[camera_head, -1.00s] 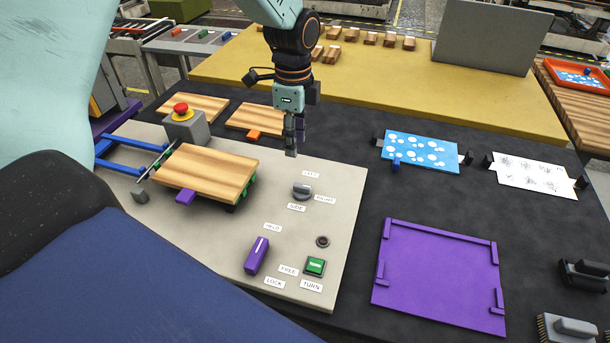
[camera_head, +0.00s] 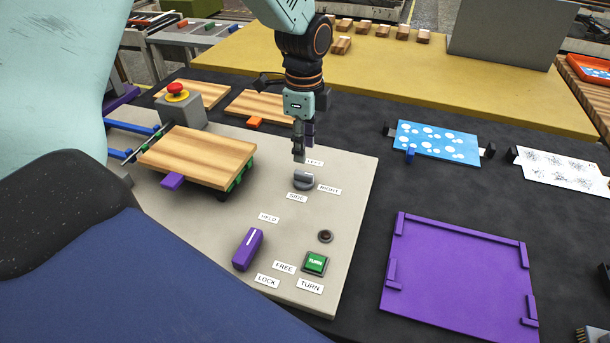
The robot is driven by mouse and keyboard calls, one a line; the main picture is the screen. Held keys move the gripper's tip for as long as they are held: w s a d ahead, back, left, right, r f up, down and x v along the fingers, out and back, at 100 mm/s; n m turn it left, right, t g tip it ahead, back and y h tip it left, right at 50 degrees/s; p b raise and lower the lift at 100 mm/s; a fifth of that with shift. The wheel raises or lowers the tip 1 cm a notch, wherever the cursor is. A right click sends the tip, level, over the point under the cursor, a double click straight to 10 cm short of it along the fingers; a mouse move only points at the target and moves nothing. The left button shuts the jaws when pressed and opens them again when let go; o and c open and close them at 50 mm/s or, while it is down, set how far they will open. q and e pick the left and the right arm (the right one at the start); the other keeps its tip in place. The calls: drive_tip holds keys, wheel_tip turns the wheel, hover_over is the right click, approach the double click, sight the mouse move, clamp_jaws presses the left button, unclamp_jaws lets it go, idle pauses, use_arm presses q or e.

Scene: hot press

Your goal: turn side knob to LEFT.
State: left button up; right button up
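The side knob (camera_head: 303,181) is a grey rotary knob on the beige panel (camera_head: 345,215). Labels LEFT, RIGHT and SIDE surround it: LEFT (camera_head: 314,162) above, RIGHT (camera_head: 329,189) to its right and SIDE (camera_head: 297,198) below. Its grip bar lies roughly across the picture, and I cannot tell exactly which label it points to. My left gripper (camera_head: 301,155) points down just above and behind the knob, apart from it as far as I can see. Its fingers overlap in this view, so its opening is unclear. My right gripper is not in view.
A purple lever (camera_head: 248,249) and a green TURN button (camera_head: 315,262) stand nearer on the panel. A wooden board (camera_head: 198,155) on a carriage and a red emergency button (camera_head: 177,90) stand left. A purple tray (camera_head: 398,235) lies right on the black table.

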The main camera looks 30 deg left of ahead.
sight(304, 172)
use_arm(q)
wheel_tip(304, 172, down, 7)
drive_tip(key=shift+w+f, duration=0.1)
drive_tip(key=shift+f, duration=0.1)
drive_tip(key=shift+w+a+f, duration=0.2)
drive_tip(key=shift+a+f, duration=0.05)
drive_tip(key=shift+f, duration=0.1)
drive_tip(key=shift+s+d+r, duration=0.15)
drive_tip(key=c, duration=0.4)
clamp_jaws()
